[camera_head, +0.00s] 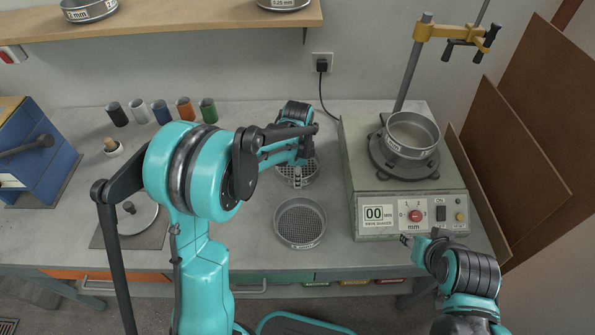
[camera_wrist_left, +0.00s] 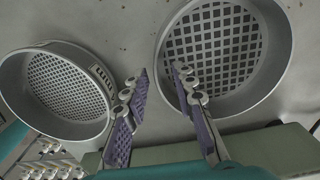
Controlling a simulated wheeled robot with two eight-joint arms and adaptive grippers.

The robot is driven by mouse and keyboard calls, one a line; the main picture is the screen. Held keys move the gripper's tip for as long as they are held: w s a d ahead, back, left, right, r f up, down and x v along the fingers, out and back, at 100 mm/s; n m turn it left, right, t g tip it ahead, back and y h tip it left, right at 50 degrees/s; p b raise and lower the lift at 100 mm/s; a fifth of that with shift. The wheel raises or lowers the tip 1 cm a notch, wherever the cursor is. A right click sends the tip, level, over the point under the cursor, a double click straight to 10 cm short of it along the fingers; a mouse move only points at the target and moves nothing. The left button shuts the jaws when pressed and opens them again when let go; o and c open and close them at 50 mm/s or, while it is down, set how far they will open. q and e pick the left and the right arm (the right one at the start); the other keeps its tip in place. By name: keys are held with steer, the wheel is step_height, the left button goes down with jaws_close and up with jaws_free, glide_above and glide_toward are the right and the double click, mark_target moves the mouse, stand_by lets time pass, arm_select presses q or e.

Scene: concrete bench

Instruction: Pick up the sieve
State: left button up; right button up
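Two round metal sieves stand on the bench in front of me. The farther, coarse-mesh sieve (camera_head: 297,180) is partly hidden by my left arm; the nearer sieve (camera_head: 300,222) has finer mesh. In the left wrist view the coarse sieve (camera_wrist_left: 215,55) is at right and the fine sieve (camera_wrist_left: 65,85) at left. My left gripper (camera_wrist_left: 160,85) is open, with one finger over the coarse sieve's inside and the other outside its near wall. I cannot tell whether they touch it. My right gripper (camera_head: 408,240) is by the shaker's front edge; its fingers are too small to read.
A sieve shaker (camera_head: 410,205) stands at right with another sieve (camera_head: 411,135) on its plate. Several coloured jars (camera_head: 162,112) line the back. A shelf (camera_head: 170,22) with sieves is above. Brown boards (camera_head: 515,150) lean at far right.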

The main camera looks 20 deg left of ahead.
arm_select(q)
steer(key=shift+f, duration=0.6)
steer(key=shift+r, duration=0.1)
jaws_close()
